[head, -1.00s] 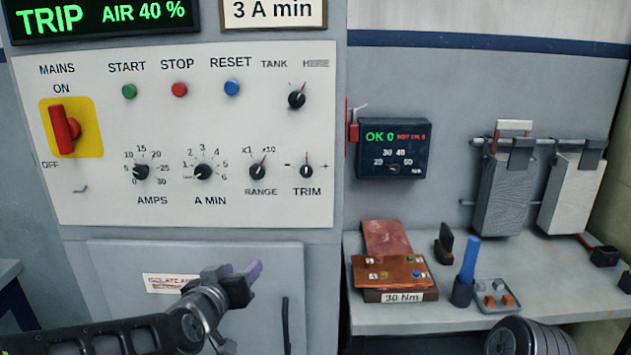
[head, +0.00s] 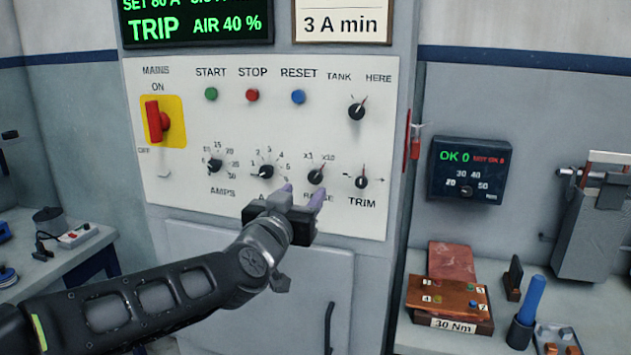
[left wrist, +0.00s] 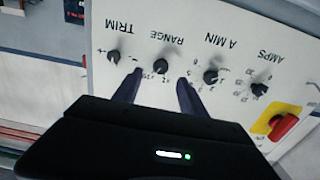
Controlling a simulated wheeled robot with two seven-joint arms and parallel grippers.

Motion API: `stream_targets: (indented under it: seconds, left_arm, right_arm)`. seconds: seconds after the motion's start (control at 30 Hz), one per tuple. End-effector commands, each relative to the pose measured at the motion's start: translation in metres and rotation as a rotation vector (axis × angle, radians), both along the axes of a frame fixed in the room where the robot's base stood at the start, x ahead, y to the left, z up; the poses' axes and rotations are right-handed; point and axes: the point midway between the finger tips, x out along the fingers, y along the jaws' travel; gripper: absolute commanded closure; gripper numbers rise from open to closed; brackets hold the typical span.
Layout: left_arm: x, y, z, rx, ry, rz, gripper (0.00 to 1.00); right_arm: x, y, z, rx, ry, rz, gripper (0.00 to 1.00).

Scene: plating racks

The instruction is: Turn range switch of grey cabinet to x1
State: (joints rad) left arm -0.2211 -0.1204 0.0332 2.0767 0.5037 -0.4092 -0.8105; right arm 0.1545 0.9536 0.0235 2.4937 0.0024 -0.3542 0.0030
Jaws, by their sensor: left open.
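The grey cabinet (head: 385,262) carries a white panel with the range switch (head: 316,177), a small black knob below the x1 and x10 marks. Its pointer leans up and right, toward x10. In the left wrist view, where the panel appears upside down, the range switch (left wrist: 160,66) shows between the two fingertips. My left gripper (head: 302,195) is open, its purple fingertips just below the knob in the head view and hiding part of the RANGE label. It also shows in the left wrist view (left wrist: 158,80), apparently still short of the knob. My right gripper is out of view.
The A MIN knob (head: 266,171) and TRIM knob (head: 361,181) flank the range switch closely. The red mains switch (head: 156,121) is at the panel's left. A display (head: 197,22) reads TRIP. Benches with tools stand on both sides of the cabinet.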

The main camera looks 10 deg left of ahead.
Motion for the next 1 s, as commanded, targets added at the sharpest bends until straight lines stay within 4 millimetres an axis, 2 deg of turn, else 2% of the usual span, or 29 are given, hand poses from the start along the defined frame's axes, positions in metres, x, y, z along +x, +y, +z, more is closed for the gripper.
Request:
stream_targets:
  seconds: [0.17, 0.27, 0.6, 0.7, 1.0]
  left_arm:
    - [0.004, 0.0, 0.0, -0.001, 0.001, 0.0, 0.51]
    - [0.014, -0.001, 0.0, -0.001, 0.002, 0.0, 0.51]
    - [0.064, -0.004, 0.0, 0.0, 0.002, 0.0, 0.51]
    - [0.074, -0.005, 0.0, -0.001, 0.002, 0.0, 0.51]
    - [0.078, -0.005, 0.0, -0.002, 0.001, 0.0, 0.51]
  right_arm:
    - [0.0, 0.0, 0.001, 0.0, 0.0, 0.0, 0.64]
    - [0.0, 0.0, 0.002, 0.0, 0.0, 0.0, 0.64]
    - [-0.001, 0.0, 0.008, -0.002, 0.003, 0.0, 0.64]
    - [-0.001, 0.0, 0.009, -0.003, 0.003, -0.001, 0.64]
    - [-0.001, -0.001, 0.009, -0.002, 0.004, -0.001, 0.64]
